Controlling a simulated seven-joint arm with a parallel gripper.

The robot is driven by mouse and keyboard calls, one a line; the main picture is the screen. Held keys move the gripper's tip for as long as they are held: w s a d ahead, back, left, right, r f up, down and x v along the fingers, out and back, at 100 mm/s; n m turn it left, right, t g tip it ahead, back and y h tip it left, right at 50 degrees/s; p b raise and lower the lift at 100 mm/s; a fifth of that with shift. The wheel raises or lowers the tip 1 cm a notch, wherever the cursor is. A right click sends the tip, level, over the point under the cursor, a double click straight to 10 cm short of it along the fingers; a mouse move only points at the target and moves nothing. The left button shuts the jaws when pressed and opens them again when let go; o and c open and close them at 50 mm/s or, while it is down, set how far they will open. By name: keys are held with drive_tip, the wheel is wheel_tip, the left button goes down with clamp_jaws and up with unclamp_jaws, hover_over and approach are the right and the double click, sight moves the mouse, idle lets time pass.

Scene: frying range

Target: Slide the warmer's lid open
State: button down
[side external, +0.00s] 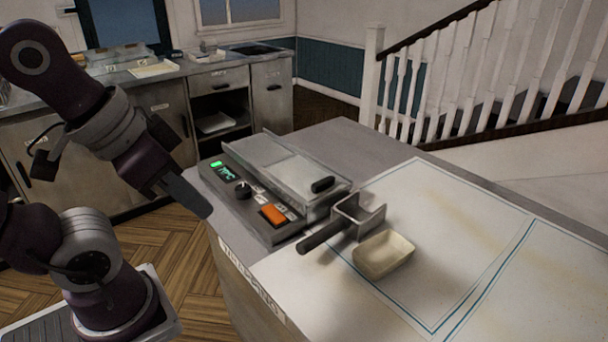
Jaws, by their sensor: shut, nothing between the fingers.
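The warmer (270,208) is a low grey metal unit on the counter's left part. Its flat, pale grey lid (285,163) lies between raised side rails, with a black handle (322,185) at the right end. The front panel carries a green display, a black knob and an orange switch (273,214). My gripper (204,209) is shut and empty, pointing down to the right. In the picture it is left of the warmer's panel, apart from the lid handle. How far it is from the warmer in depth is unclear.
A square metal scoop (362,222) with a dark handle lies just right of the warmer, close to the lid handle. A cream tray (384,254) sits in front of it. The white, blue-lined counter surface (450,230) to the right is clear. A back counter stands behind.

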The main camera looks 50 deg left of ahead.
drive_tip(key=c, duration=1.8)
unclamp_jaws()
drive_tip(key=shift+w+r, duration=0.1)
drive_tip(key=shift+w, duration=0.05)
drive_tip(key=shift+c, duration=0.2)
drive_tip(key=o, duration=0.5)
drive_tip(key=shift+g, duration=0.6)
drive_tip(key=w+r, duration=0.1)
drive_tip(key=w, duration=0.1)
drive_tip(key=w+r, duration=0.1)
drive_tip(key=w, duration=0.1)
drive_tip(key=w+a+r, duration=0.1)
drive_tip(key=w, duration=0.1)
drive_tip(key=shift+w, duration=0.4)
drive_tip(key=g, duration=0.4)
hover_over(324, 180)
wheel_tip(324, 180, down, 10)
drive_tip(key=shift+f, duration=0.15)
wheel_tip(324, 180, down, 6)
drive_tip(key=shift+r, duration=0.1)
drive_tip(key=shift+f, duration=0.5)
clamp_jaws()
